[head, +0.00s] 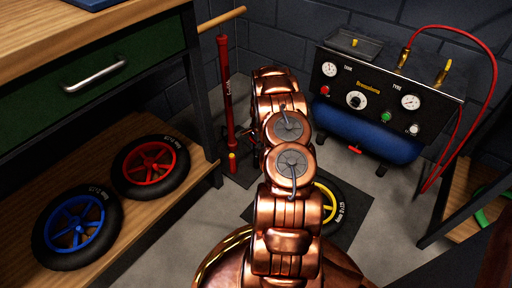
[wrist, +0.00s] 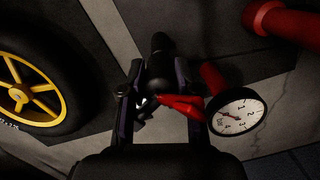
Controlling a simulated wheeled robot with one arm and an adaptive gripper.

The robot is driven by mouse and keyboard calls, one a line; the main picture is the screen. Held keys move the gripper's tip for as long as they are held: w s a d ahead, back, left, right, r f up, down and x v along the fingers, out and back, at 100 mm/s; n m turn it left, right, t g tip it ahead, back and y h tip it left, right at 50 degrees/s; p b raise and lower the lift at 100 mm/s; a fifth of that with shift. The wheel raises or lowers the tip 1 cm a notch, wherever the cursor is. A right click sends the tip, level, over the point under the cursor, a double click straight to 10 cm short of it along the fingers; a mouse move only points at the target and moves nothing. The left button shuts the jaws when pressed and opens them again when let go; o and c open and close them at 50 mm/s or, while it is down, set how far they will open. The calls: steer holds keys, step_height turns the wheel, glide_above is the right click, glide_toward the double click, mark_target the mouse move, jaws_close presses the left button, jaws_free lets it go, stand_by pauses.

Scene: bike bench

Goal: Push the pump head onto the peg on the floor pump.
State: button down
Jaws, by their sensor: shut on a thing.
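The floor pump (head: 227,90) stands upright on the floor, a red barrel with a wooden cross handle (head: 222,18) on top. In the wrist view, my gripper (wrist: 158,88) is shut on the black pump head (wrist: 158,62), which has a red lever (wrist: 182,104). A white dial gauge (wrist: 237,116) and a red part (wrist: 212,78) are just right of the gripper. I cannot make out the peg or whether the head touches it. My arm hides the gripper in the head view.
A wheel with yellow spokes (wrist: 28,85) lies on a dark mat left of the gripper. The workbench with a green drawer (head: 90,85) and shelf wheels (head: 75,232) is at left. A blue compressor (head: 365,135) with a red hose (head: 492,80) stands at right.

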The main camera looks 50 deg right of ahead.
steer(key=shift+f, duration=0.25)
steer(key=c, duration=0.7)
jaws_free()
steer(key=shift+c, duration=0.2)
steer(key=r, duration=0.4)
steer(key=d+r, duration=0.1)
steer(key=r, duration=0.7)
steer(key=shift+s+d, duration=0.15)
steer(key=shift+s, duration=0.05)
steer(key=shift+s, duration=0.1)
